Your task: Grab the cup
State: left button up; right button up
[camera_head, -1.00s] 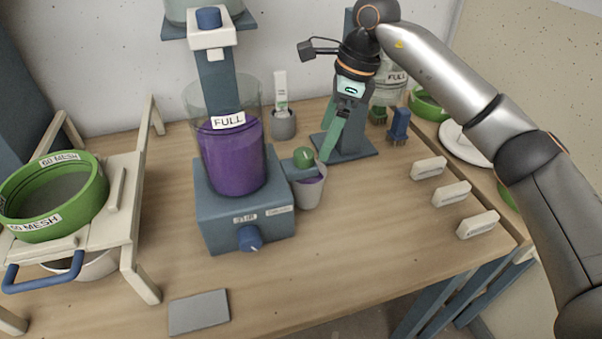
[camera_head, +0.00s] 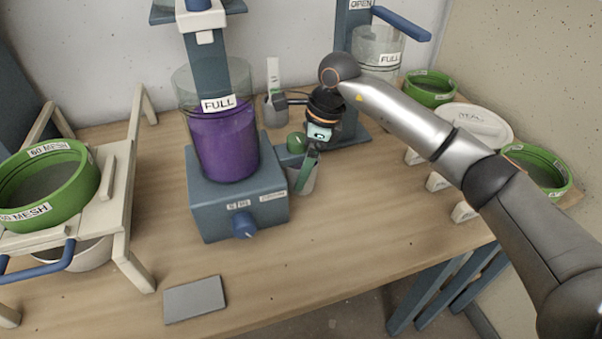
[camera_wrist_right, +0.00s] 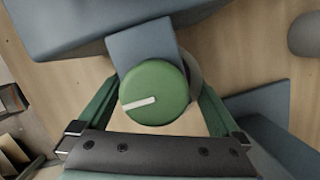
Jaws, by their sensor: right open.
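The grey cup (camera_head: 312,179) stands under the green-knobbed tap (camera_head: 296,143) on the right side of the blue bucket stand. My right gripper (camera_head: 306,172) is at the cup, with a green finger in front of it in the head view. In the right wrist view the gripper (camera_wrist_right: 160,88) is open, its fingers apart on either side of the green knob (camera_wrist_right: 156,92). The knob hides most of the cup there; a grey curved edge (camera_wrist_right: 195,75) shows behind it. Whether the fingers touch the cup cannot be told. My left gripper is not in view.
The blue stand (camera_head: 240,205) holds a clear bucket of purple glaze (camera_head: 222,145) beside the cup. A second stand with a clear bucket (camera_head: 378,50) is behind my right arm. A sieve rack (camera_head: 118,215) is at left. A grey slab (camera_head: 194,299) lies in front.

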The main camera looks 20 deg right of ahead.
jog(key=c, duration=1.3)
jog(key=shift+c, duration=0.5)
jog(key=shift+w+r, duration=0.1)
